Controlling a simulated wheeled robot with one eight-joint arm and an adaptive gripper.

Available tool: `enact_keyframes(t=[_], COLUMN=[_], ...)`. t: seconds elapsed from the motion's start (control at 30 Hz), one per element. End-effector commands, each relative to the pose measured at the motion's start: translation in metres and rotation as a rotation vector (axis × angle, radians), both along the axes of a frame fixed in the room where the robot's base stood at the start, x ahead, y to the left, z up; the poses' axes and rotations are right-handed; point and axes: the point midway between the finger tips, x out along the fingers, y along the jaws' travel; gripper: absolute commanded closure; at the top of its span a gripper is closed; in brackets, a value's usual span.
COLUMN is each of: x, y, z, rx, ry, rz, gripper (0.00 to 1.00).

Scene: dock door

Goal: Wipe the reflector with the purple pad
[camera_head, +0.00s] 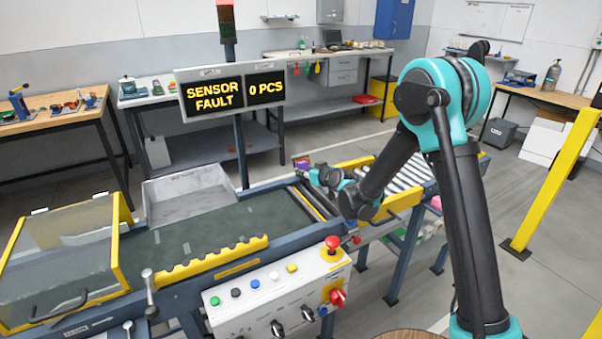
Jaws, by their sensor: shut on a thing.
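My gripper (316,175) reaches over the far side of the conveyor, where the belt meets the rollers. It is small in this view, and its fingers are partly hidden by my wrist. A small purple patch at the fingertips looks like the purple pad (301,165), with my gripper shut on it. A small red spot shows beside the pad. I cannot make out the reflector clearly, nor tell whether the pad touches it.
The dark conveyor belt (205,240) runs to the rollers (395,179). A sign (231,91) reads "SENSOR FAULT" and "0 PCS". A control panel (277,291) with a red emergency button stands in front. A grey bin (188,198) is behind the belt. A yellow post (552,182) stands at right.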

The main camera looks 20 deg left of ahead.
Motion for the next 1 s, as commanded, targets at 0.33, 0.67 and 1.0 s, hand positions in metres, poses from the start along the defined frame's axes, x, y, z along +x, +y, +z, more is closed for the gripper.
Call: enact_keyframes(t=[0.33,0.67,1.0], x=[0.011,0.032,0.035], y=[-0.01,-0.025,-0.029], z=[0.0,-0.001,0.0], rx=[-0.001,-0.001,0.0], ry=[0.001,0.0,0.0], rz=[0.0,-0.001,0.001], gripper=[0.93,0.93,0.93])
